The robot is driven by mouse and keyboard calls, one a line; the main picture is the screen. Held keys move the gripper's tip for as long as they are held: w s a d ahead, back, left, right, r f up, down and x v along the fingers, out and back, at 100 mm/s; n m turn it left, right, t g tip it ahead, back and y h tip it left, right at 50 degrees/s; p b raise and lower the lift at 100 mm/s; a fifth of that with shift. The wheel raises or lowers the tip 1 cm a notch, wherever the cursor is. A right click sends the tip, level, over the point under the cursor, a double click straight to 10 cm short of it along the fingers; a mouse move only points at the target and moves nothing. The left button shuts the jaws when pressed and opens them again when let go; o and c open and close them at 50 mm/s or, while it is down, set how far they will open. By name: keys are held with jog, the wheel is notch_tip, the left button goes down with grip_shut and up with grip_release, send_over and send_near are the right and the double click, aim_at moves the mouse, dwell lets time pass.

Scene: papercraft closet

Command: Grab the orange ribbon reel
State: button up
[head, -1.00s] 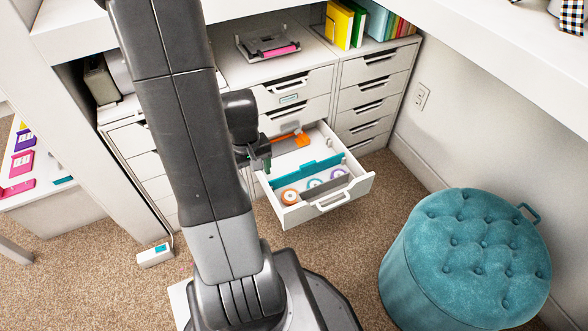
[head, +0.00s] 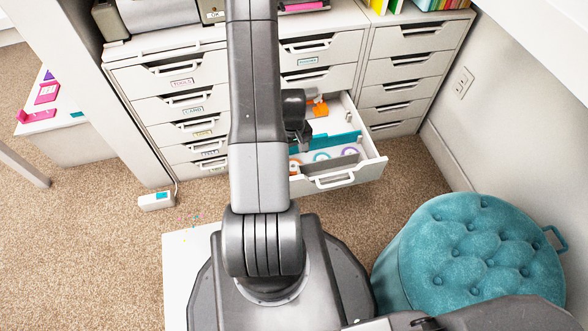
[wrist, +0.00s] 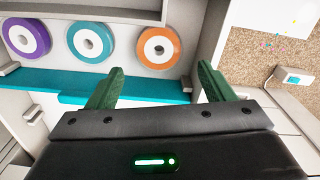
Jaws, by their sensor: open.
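The orange ribbon reel (wrist: 159,48) lies in the front compartment of an open white drawer (wrist: 130,14). It has a white core and sits beyond the gap between my fingertips in the wrist view. A teal reel (wrist: 91,41) and a purple reel (wrist: 27,37) lie in a row beside it. In the head view the orange reel (head: 295,168) is partly hidden behind my arm. My gripper (wrist: 158,76) has two green fingers spread apart, with nothing between them. In the head view my gripper (head: 299,146) is over the left part of the drawer.
A teal divider (head: 333,141) crosses the drawer behind the reels, with an orange item (head: 318,107) further back. Drawer cabinets (head: 180,100) stand around it. A teal round ottoman (head: 470,255) stands at the right. Carpet (head: 405,175) is clear between the drawer and the ottoman.

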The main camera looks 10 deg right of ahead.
notch_tip(320, 180, down, 8)
jog(key=b, duration=0.2)
jog(key=shift+d+r+b, duration=0.1)
jog(key=shift+r+b, duration=0.15)
jog(key=shift+b, duration=0.1)
jog(key=shift+c, duration=0.2)
jog(key=c, duration=0.7)
